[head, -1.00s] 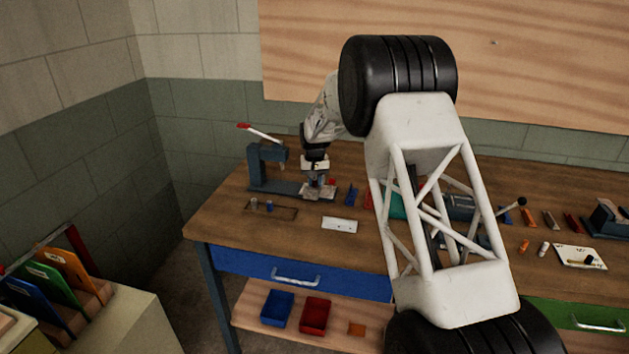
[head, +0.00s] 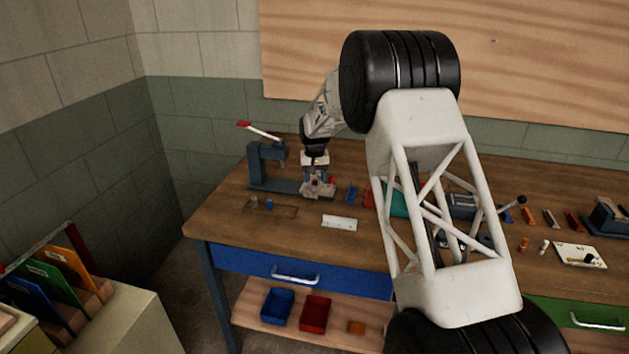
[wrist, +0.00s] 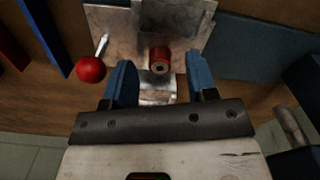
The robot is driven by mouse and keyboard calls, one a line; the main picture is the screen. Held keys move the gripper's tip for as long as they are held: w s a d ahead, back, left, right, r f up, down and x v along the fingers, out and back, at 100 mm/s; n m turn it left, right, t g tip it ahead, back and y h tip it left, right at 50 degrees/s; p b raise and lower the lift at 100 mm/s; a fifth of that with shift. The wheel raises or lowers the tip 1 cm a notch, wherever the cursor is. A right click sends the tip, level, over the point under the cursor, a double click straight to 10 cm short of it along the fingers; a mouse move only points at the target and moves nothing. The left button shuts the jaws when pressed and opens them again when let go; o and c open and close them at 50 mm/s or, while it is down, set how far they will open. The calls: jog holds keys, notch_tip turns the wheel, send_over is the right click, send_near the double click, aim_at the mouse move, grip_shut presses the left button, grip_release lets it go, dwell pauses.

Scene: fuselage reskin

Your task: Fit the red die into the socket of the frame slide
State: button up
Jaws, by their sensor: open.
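The red die (wrist: 160,58) is a short red cylinder with a small dark hole in its end face. In the wrist view it stands at the metal frame slide (wrist: 186,20), between and just beyond my fingertips. I cannot tell whether it is seated in the socket. My gripper (wrist: 160,72) is open, with one blue finger on each side of the die and apparently clear of it. In the head view my gripper (head: 315,173) is low over the frame slide (head: 319,191) beside the press; the die cannot be made out there.
A red ball knob (wrist: 91,69) on a light rod stands left of my fingers. The blue-grey press (head: 266,167) with a red-tipped lever is left of the slide. Blue parts (head: 351,194) lie to the right; a white plate (head: 339,222) lies in front.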

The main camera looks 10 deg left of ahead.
aim_at(315, 180)
jog(key=shift+r, duration=3.15)
jog(key=shift+s+d+r, duration=0.1)
jog(key=shift+d+r, duration=0.1)
jog(key=s+d+r+m+t, duration=0.1)
jog(key=s+d+r, duration=0.9)
jog(key=s+d, duration=0.35)
jog(key=s+d+r+m, duration=0.1)
jog(key=s+d+r, duration=0.9)
jog(key=s+d, duration=0.35)
jog(key=s+d+f, duration=0.2)
jog(key=s+d, duration=0.3)
jog(key=s, duration=0.7)
jog(key=s+d+f+m+t, duration=0.1)
jog(key=s+d, duration=0.4)
jog(key=s, duration=0.7)
jog(key=s+d+f+m, duration=0.1)
jog(key=s+d, duration=0.4)
jog(key=s, duration=0.7)
jog(key=shift+f+t, duration=0.3)
jog(key=shift+f, duration=0.5)
